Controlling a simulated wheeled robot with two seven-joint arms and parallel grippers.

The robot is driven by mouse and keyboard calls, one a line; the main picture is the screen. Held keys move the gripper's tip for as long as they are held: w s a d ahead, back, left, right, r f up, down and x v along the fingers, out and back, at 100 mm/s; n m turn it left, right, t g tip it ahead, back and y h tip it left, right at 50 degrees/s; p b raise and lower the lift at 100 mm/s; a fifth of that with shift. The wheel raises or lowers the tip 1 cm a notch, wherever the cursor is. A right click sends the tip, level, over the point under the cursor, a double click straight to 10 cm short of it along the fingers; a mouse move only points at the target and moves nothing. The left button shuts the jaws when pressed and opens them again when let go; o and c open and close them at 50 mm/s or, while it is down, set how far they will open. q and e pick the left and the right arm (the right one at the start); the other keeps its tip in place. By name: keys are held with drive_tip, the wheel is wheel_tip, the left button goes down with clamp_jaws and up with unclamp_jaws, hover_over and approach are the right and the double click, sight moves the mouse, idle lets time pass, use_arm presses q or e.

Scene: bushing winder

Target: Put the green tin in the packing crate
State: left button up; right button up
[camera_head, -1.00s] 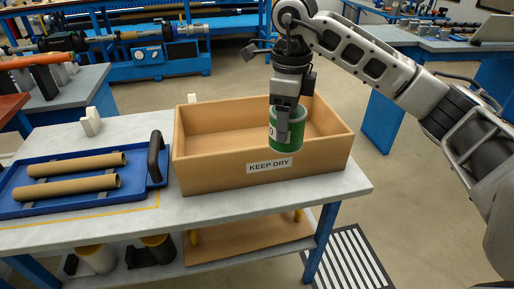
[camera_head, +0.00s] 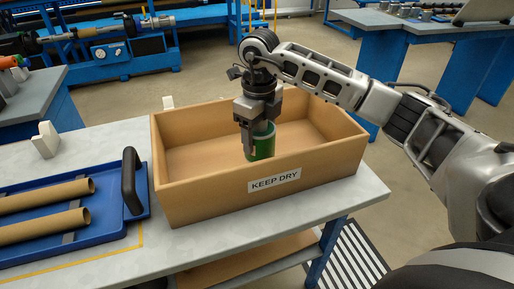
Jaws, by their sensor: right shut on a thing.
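The green tin (camera_head: 263,143) is in my right gripper (camera_head: 249,143), whose fingers are shut on it from above. The tin is upright, within the packing crate's opening, close to the inner side of its front wall. The packing crate (camera_head: 215,203) is a tan open box with a "KEEP DRY" label, standing on the grey worktable. The tin's lower end meets the line of the front rim, so I cannot tell whether it touches the crate floor. My left gripper is not in view.
A blue tray (camera_head: 110,228) with two brown tubes (camera_head: 45,228) and a black handle (camera_head: 131,181) lies left of the crate. A white bracket (camera_head: 45,140) stands behind the tray. The rest of the crate floor (camera_head: 205,155) in view looks empty.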

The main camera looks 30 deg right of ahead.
sight(258, 148)
wheel_tip(258, 148, down, 4)
drive_tip(key=shift+r, duration=0.1)
drive_tip(key=shift+f, duration=0.25)
drive_tip(key=o, duration=1.1)
drive_tip(key=shift+f, duration=0.1)
drive_tip(key=shift+r, duration=0.3)
wheel_tip(258, 148, up, 12)
drive_tip(key=shift+f, duration=0.1)
